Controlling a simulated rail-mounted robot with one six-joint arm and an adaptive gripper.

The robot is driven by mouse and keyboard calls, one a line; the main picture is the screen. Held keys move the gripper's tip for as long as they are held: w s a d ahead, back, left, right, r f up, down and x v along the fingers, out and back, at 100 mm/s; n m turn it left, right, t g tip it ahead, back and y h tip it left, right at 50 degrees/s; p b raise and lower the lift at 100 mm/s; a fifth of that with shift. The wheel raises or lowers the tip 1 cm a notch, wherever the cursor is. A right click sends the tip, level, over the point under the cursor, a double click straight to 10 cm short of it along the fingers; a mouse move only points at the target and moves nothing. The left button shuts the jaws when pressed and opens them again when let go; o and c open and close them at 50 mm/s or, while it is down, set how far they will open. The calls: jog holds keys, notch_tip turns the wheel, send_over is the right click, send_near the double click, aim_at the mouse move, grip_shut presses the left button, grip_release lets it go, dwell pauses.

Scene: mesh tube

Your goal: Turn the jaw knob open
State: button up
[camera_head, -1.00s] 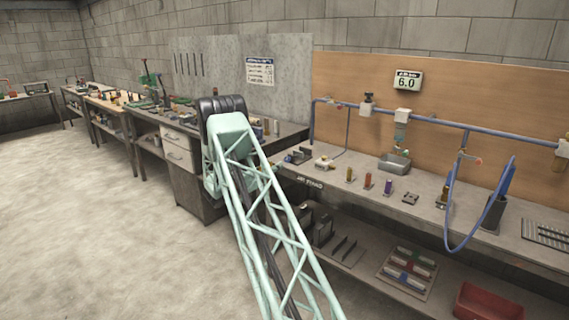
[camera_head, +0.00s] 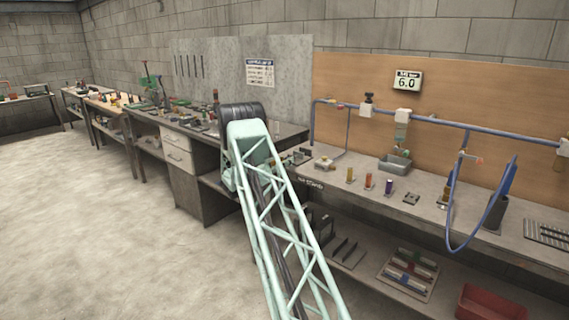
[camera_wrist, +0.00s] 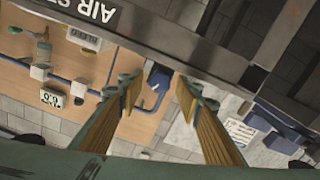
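I cannot make out a jaw knob for certain in either view. My gripper (camera_wrist: 157,88) shows in the wrist view with its two yellow-padded fingers apart. A dark blue piece (camera_wrist: 158,76) shows in the gap between the fingertips; I cannot tell how far beyond them it is. Nothing is visibly held. In the head view my green lattice arm reaches toward the bench, and the gripper is hidden behind it. A small pale fitting (camera_head: 323,163) sits on the air-stand bench (camera_head: 420,178) just right of the arm.
Several small coloured cylinders, among them a purple one (camera_head: 388,186), stand on the bench. A blue hose (camera_head: 449,215) hangs over its front edge. A red bin (camera_head: 490,303) sits on the lower shelf. The floor (camera_head: 110,220) at left is clear.

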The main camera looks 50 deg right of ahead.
jog(key=c, duration=0.8)
jog(key=shift+c, duration=0.2)
jog(key=shift+n, duration=0.3)
jog(key=shift+n, duration=1.2)
jog(key=o, duration=0.8)
jog(key=shift+o, duration=0.2)
